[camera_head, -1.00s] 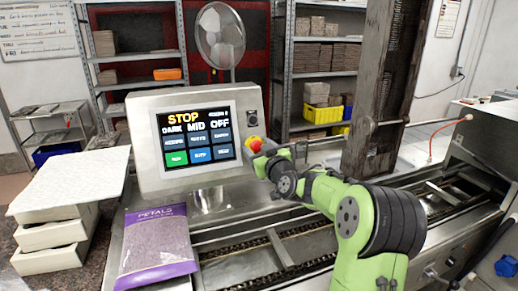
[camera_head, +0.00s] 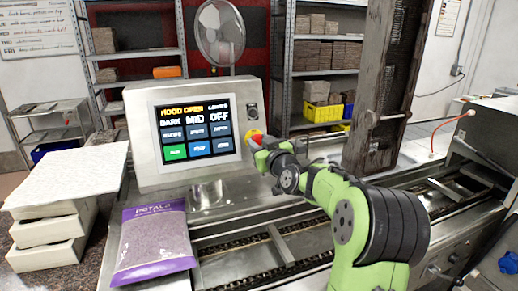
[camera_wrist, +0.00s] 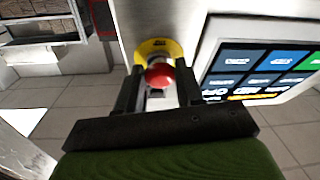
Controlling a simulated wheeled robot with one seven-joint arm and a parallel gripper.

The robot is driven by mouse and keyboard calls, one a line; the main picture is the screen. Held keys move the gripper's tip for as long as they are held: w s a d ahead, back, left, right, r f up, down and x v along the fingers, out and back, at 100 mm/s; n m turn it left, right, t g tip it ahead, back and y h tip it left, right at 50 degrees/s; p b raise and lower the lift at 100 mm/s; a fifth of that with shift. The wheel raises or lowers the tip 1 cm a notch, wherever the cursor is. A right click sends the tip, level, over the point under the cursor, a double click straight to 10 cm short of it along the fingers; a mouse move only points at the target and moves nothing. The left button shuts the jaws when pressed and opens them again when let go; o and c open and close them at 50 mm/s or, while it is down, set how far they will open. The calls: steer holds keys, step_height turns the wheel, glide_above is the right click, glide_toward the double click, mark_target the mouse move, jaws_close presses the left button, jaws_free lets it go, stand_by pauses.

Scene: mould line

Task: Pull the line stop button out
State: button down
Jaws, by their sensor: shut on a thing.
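The line stop button is a red knob (camera_wrist: 159,75) on a yellow round plate (camera_wrist: 152,48), on the right side of the grey control panel (camera_head: 143,125).
A purple bag of petals (camera_head: 153,243) and stacked white trays (camera_head: 53,235) stand at the left. The chain conveyor (camera_head: 243,256) runs below my arm. A tall dark upright hood (camera_head: 383,85) stands behind it. Shelves and a fan (camera_head: 219,34) are at the back.

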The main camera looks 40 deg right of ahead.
steer(key=c, duration=0.7)
jaws_free()
steer(key=shift+s+r, duration=0.1)
steer(key=shift+s, duration=0.1)
steer(key=s+a+b, duration=0.3)
steer(key=s+b, duration=0.1)
steer(key=s, duration=1.1)
steer(key=shift+s, duration=0.2)
